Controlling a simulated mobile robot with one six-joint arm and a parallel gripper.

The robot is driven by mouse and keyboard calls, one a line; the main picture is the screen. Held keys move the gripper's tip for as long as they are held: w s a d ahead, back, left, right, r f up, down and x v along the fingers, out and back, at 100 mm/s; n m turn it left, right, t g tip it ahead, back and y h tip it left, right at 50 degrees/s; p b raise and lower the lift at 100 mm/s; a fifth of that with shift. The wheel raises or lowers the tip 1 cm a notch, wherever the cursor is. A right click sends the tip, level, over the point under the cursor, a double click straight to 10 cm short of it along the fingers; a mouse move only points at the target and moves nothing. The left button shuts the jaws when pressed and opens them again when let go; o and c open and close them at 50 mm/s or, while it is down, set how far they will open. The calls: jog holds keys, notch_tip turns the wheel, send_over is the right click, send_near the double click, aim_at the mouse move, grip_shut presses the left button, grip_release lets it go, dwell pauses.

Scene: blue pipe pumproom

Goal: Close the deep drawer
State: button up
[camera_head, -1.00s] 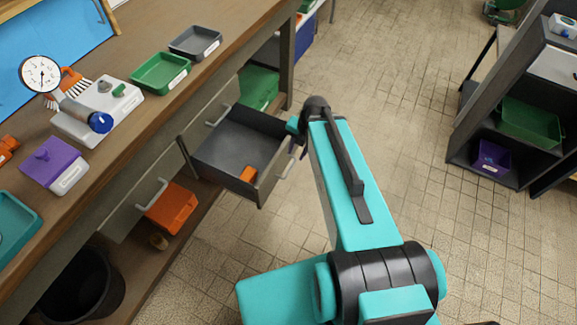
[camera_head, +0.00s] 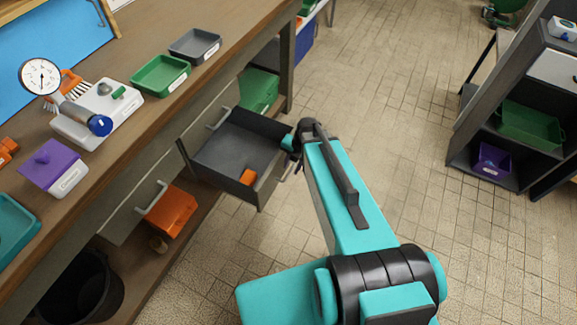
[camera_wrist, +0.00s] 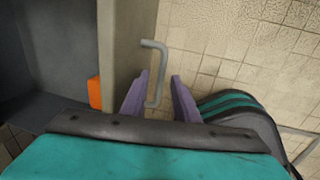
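The deep drawer (camera_head: 232,152) stands pulled out from under the workbench, grey inside, with a small orange block (camera_head: 247,177) lying in it. In the wrist view its front panel (camera_wrist: 122,50) runs up the picture, with a grey bar handle (camera_wrist: 154,70) on its outer face. My gripper (camera_wrist: 160,88) has its two purple fingers apart, one on each side of the handle's near end. The left finger is close to the front panel. I cannot tell whether either finger touches the handle.
The workbench (camera_head: 150,105) carries a green tray (camera_head: 160,76), a grey tray (camera_head: 195,45), a gauge device and a purple box. An orange bin (camera_head: 171,210) and a black bucket (camera_head: 80,290) stand below. A dark shelf (camera_head: 505,110) is at right; the floor between is clear.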

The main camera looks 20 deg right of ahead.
jog(key=shift+f, duration=0.25)
grip_shut()
jog(key=shift+a, duration=0.1)
